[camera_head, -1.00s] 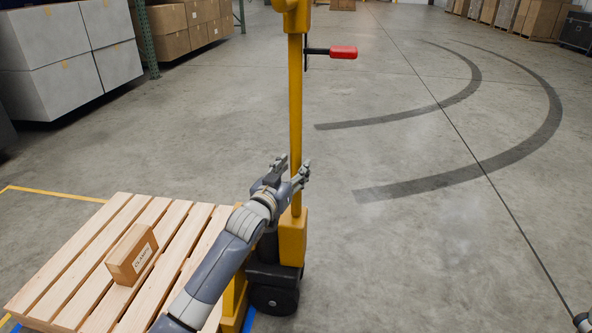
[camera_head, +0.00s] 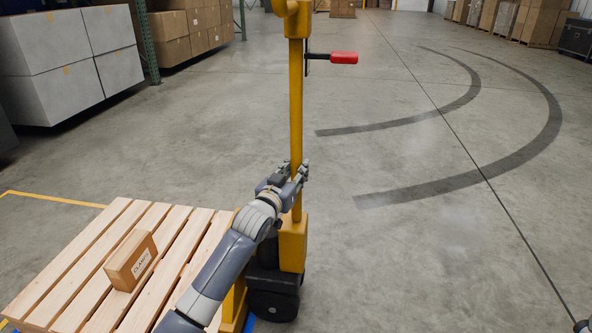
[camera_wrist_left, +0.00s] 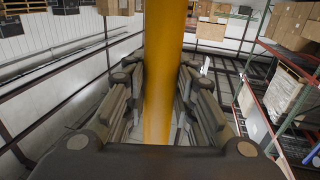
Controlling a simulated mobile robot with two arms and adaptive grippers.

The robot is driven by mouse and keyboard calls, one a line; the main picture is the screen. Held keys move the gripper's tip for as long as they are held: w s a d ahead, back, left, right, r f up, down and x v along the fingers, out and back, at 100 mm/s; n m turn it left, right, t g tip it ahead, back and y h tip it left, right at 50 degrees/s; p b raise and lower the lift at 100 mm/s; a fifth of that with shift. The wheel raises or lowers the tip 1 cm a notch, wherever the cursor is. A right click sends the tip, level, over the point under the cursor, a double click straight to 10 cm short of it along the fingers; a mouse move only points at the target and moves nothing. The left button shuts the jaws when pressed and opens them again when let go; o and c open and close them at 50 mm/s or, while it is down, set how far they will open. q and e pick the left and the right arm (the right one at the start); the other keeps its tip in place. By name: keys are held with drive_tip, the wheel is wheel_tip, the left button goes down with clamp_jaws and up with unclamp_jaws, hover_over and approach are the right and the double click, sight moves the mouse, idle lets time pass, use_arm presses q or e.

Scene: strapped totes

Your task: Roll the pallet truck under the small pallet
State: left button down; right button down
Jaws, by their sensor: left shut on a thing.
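The yellow pallet truck (camera_head: 292,245) stands at the right end of the small wooden pallet (camera_head: 88,252), with its tall handle post upright. Its black wheel (camera_head: 273,304) shows low at the front. Yellow parts of the truck meet the pallet's right edge. My arm and the boards hide how far the forks reach under it. My left gripper (camera_head: 296,175) is shut on the yellow post, well below its red grip (camera_head: 343,57). In the left wrist view the post (camera_wrist_left: 163,80) stands between both fingers. Only a bit of my right gripper (camera_head: 583,326) shows at the bottom right corner.
A small carton (camera_head: 131,260) sits on the pallet. Yellow and blue floor lines run around the pallet. White boxes (camera_head: 65,62) and a green rack post (camera_head: 147,45) stand at the back left. The concrete floor right of the truck is clear, with dark curved marks.

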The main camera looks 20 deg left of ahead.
use_arm(q)
drive_tip(key=d, duration=0.1)
drive_tip(key=d+p, duration=0.1)
drive_tip(key=d, duration=0.1)
drive_tip(key=shift+w, duration=0.3)
drive_tip(key=c, duration=1.3)
unclamp_jaws()
drive_tip(key=shift+d, duration=0.2)
drive_tip(key=shift+a, duration=0.25)
drive_tip(key=s, duration=1.2)
drive_tip(key=shift+a, duration=0.1)
